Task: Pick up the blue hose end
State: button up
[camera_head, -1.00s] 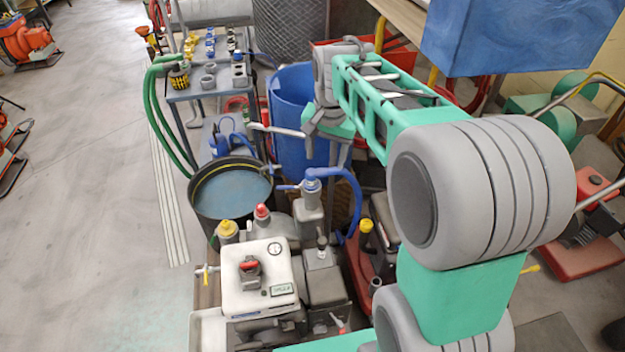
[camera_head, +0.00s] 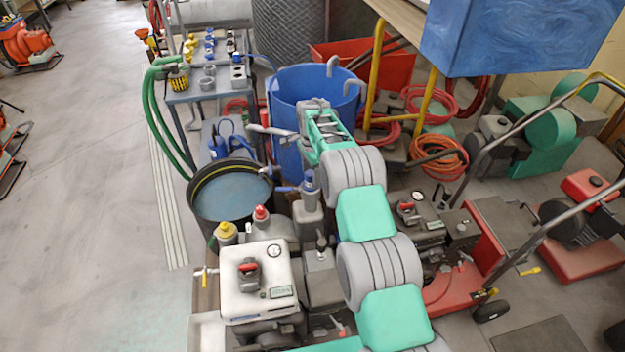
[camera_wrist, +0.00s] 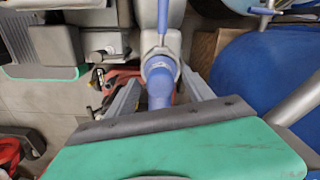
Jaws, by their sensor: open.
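The blue hose (camera_wrist: 160,95) shows in the wrist view as a blue tube running from a grey fitting, between my fingers and under the palm edge. In the head view only its blue top (camera_head: 308,181) on a grey upright body (camera_head: 308,215) shows. The rest of the hose, with its free end, is hidden behind my arm. My gripper (camera_wrist: 162,80) is open, with one finger on each side of the blue tube. I cannot tell whether a finger touches it.
A blue drum (camera_head: 290,110) stands close beside my gripper, and also in the wrist view (camera_wrist: 255,75). A dark round tub (camera_head: 205,210) and a white-topped pump (camera_head: 258,290) crowd the left. A red machine (camera_head: 470,280) stands right. Open floor (camera_head: 90,200) lies far left.

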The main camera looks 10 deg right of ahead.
jog(key=shift+f, duration=0.85)
grip_shut()
